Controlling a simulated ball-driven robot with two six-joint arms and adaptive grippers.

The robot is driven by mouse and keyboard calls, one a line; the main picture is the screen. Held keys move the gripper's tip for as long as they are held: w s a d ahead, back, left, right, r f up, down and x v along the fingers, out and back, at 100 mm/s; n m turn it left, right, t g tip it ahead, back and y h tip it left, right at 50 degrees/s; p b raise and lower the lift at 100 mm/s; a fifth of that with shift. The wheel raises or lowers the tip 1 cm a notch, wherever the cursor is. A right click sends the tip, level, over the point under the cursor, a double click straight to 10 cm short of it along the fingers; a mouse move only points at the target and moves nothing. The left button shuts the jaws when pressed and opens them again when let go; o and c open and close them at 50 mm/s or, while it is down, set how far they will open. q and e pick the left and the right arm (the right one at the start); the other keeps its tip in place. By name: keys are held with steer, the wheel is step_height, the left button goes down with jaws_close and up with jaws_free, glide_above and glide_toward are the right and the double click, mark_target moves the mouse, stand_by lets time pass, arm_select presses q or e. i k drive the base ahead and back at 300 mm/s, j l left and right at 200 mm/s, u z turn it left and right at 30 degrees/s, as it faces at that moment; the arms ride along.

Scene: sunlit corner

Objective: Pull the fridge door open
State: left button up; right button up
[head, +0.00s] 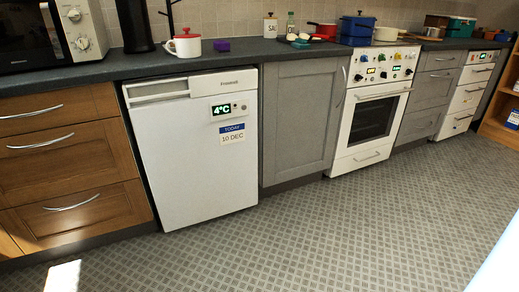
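The white fridge (195,148) stands under the dark counter, left of the middle in the head view. Its door looks shut. The door has a small green-lit display reading 4°C (221,110) and a date label (232,134) below it. A pale recessed strip (158,91), which may be the handle, runs along the top left of the front. Neither of my grippers is in view, so I cannot tell their state or their place relative to the fridge.
Wooden drawers (68,166) flank the fridge on the left and a grey cabinet (300,118) on the right. A white oven (371,118) stands further right. The patterned floor (300,235) before the fridge is clear.

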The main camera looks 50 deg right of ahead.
mark_target(199, 155)
steer(key=z, duration=1.15)
steer(key=i, duration=0.45)
steer(key=i+u, duration=0.7)
steer(key=i+l+u, duration=0.2)
steer(key=u, duration=0.15)
steer(key=i+u, duration=0.1)
steer(key=u, duration=0.2)
